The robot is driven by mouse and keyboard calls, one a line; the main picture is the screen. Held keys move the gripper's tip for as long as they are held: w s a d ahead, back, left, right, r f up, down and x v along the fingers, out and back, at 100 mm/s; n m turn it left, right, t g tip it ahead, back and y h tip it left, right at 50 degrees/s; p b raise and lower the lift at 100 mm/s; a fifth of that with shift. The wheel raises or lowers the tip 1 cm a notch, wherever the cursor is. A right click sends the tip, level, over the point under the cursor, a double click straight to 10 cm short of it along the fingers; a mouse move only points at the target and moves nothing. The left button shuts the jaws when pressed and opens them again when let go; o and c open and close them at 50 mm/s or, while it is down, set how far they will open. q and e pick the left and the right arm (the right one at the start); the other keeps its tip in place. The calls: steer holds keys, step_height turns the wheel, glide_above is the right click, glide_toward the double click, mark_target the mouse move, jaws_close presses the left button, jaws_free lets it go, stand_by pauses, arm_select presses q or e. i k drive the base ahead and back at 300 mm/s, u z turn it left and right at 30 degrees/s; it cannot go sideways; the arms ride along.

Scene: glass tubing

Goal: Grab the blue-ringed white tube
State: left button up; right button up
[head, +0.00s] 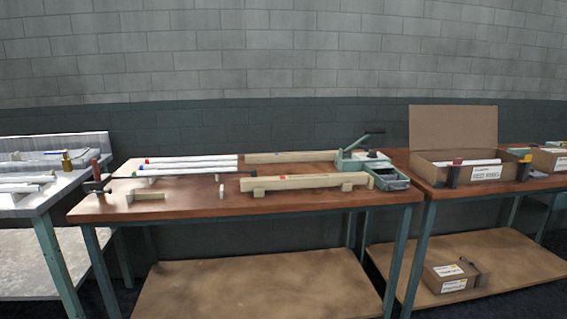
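Several white tubes lie side by side on the wooden-topped table (200,205) in the head view, left of its middle, with small coloured marks at their left ends. The marks are very small, so the ring colours are hard to tell apart. Neither of my grippers shows in the head view.
Long cream blocks (300,182) and a green lever device (364,160) occupy the table's right half. A dark red-handled clamp (96,178) stands at its left end. An open cardboard box (465,172) is on the right table.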

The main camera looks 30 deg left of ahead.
mark_target(233, 163)
steer(key=z, duration=0.3)
steer(key=i, duration=0.5)
steer(key=u, duration=2.15)
